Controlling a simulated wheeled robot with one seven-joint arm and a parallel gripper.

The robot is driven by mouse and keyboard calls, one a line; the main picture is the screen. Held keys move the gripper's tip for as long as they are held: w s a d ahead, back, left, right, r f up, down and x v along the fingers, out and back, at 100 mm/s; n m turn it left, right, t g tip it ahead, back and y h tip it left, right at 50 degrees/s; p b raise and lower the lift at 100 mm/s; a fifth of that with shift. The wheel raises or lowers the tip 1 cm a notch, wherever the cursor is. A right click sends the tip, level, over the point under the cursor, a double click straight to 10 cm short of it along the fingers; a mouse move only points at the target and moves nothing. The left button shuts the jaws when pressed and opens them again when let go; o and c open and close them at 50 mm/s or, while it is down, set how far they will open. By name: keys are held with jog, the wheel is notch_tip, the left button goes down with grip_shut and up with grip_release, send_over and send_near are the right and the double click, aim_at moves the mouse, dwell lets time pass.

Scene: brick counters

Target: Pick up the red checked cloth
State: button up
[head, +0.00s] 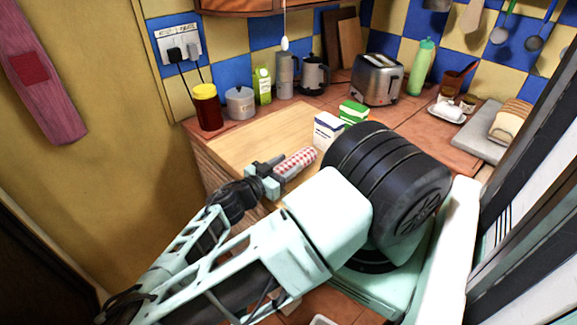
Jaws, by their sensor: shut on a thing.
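The red and white checked cloth (295,163) shows in the head view as a narrow rolled or folded strip. It is at the tip of my gripper (275,172), over the wooden board (262,138) on the counter. My gripper is shut on the near left end of the cloth. The cloth points away to the upper right, close to a white and blue carton (327,130). I cannot tell whether the cloth touches the board or is held above it. My arm hides the counter below and to the right.
A green and white box (353,112) stands behind the carton. A red jar with a yellow lid (206,107), a grey pot (240,102), a kettle (313,74) and a toaster (377,79) line the back. The board's left part is clear.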

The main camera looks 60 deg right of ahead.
notch_tip(320, 180, up, 18)
jog(key=b, duration=0.2)
jog(key=shift+b, duration=0.35)
